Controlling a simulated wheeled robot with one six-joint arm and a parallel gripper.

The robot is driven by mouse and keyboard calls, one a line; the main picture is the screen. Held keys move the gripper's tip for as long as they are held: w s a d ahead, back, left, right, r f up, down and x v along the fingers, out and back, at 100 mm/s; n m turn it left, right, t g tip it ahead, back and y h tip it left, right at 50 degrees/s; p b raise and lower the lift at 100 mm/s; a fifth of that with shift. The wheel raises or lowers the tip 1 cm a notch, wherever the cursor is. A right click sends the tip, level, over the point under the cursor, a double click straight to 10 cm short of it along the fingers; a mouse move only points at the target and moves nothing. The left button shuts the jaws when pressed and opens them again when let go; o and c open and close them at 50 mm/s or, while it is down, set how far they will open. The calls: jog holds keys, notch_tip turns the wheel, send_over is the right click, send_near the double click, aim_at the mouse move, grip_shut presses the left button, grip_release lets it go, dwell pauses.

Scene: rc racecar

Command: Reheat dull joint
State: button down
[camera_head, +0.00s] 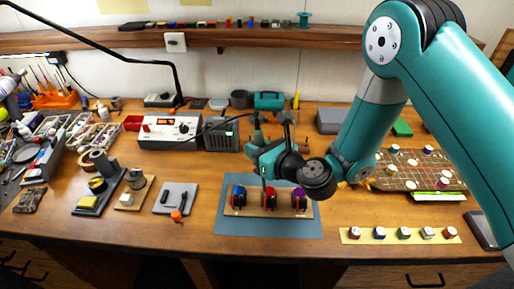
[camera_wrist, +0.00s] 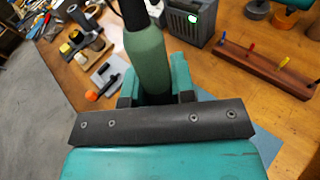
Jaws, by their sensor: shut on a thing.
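My gripper (camera_wrist: 155,92) is shut on a green-handled tool (camera_wrist: 148,60) with a black upper part, apparently a soldering iron. In the head view my gripper (camera_head: 262,156) is above a wooden strip (camera_head: 270,212) on a blue mat (camera_head: 225,228). The strip carries a blue-topped piece (camera_head: 239,193), a red-topped piece (camera_head: 269,195) and a purple-topped piece (camera_head: 299,196). The tool's lower end is close to the middle piece; I cannot tell whether they touch. The solder joints are too small to judge which is dull.
A white station with a red display (camera_head: 168,130) and a grey box with a green light (camera_head: 222,136) stand behind. A grey plate with a black tool (camera_head: 175,198) lies left of the mat. A yellow strip with several coloured caps (camera_head: 400,236) lies at right. Bare wood surrounds the mat.

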aim_at(260, 135)
jog(key=shift+f, duration=0.65)
dwell(2.6)
dwell(0.4)
notch_tip(260, 135, up, 6)
jog(key=p, duration=0.5)
jog(key=shift+r+p, duration=0.1)
jog(key=shift+p, duration=0.3)
